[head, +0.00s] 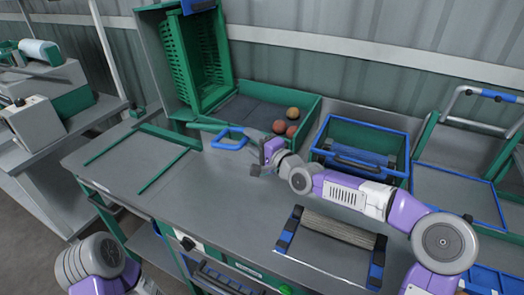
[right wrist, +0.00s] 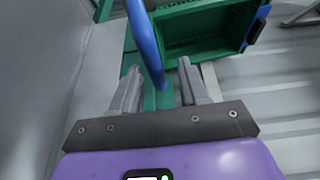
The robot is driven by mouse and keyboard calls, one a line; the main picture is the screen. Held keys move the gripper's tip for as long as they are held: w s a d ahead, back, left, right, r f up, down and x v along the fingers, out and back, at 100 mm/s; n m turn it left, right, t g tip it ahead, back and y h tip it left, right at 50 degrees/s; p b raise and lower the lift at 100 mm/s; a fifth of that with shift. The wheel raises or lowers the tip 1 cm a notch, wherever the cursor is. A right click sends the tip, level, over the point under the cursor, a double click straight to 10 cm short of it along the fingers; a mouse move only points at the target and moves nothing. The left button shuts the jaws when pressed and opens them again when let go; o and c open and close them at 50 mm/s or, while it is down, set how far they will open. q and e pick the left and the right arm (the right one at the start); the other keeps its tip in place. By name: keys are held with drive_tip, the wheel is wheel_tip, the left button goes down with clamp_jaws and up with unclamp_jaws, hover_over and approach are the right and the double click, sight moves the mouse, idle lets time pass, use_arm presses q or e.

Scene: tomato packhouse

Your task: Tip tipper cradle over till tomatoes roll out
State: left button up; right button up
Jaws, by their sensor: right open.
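The green tipper cradle (head: 158,50) stands tipped up at the back left, holding a green slatted crate (head: 205,60) on its side. The crate's open side faces right and no tomatoes show in it. Three orange-red tomatoes (head: 292,113) lie in the green-walled tray (head: 310,118) beside it. The cradle's blue handle loop (head: 230,138) lies low over the bench. My right gripper (head: 260,164) is open just right of the handle. In the right wrist view the blue handle (right wrist: 147,45) reaches between the open fingers (right wrist: 160,80), not clasped. My left gripper is out of view.
A blue-rimmed green bin (head: 360,140) stands right of my right gripper. A roller frame (head: 335,235) lies at the front. The bench's left part (head: 120,165) is clear except for two green rails. A machine stands on another table (head: 30,135) at far left.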

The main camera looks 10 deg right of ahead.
drive_tip(key=shift+f+v, duration=0.1)
drive_tip(key=shift+v, duration=0.95)
drive_tip(key=shift+f+v, duration=0.15)
drive_tip(key=shift+v, duration=0.95)
